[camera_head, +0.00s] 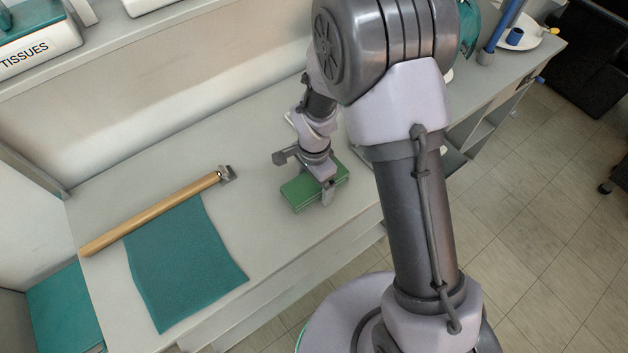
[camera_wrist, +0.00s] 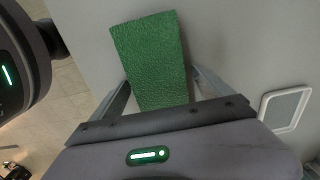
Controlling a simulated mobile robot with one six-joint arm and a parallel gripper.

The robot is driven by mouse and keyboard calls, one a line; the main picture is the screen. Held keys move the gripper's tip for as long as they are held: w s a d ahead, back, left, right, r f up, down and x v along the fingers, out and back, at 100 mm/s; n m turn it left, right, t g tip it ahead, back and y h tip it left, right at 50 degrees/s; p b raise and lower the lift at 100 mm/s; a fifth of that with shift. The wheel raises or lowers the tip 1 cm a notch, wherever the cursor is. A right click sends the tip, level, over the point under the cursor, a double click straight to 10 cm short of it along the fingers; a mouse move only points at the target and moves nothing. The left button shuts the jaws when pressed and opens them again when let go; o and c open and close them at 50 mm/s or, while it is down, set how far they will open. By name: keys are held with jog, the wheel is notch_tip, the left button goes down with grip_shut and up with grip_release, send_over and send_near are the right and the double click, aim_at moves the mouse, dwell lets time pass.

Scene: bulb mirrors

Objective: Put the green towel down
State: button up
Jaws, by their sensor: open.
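A green folded towel (camera_head: 301,194) lies on the light grey counter, below my gripper (camera_head: 318,190) in the head view. It also shows in the wrist view (camera_wrist: 153,58), with a rough green surface, reaching from the top centre down between the fingers. My gripper's fingers (camera_wrist: 158,95) stand apart on either side of the towel. The near end of the towel is hidden behind the gripper body in the wrist view.
A teal cloth (camera_head: 185,262) lies flat on the counter (camera_head: 260,240) at the left, with a wooden-handled hammer (camera_head: 150,212) along its top edge. A white-framed square (camera_wrist: 286,108) lies right of the gripper. The counter between teal cloth and towel is clear.

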jog(key=s+d+r+n+t+p, duration=0.1)
jog(key=d+r+p, duration=0.1)
jog(key=r, duration=0.9)
jog(key=s+d+r+n+t+p, duration=0.1)
jog(key=r+p, duration=0.1)
jog(key=r, duration=0.9)
jog(key=s+d+r+n+t+y, duration=0.1)
jog(key=s+d+r+n+t, duration=0.1)
jog(key=s+r, duration=0.4)
jog(key=s+d+r+n+t+y, duration=0.1)
jog(key=s+d+r+n, duration=0.1)
jog(key=s+r, duration=0.4)
jog(key=s+d, duration=0.1)
jog(key=s, duration=0.1)
jog(key=shift+s+d+r+n+t, duration=0.35)
jog(key=shift+s+r+n+t, duration=0.05)
notch_tip(320, 180, down, 9)
jog(key=b, duration=0.9)
jog(key=shift+f, duration=0.1)
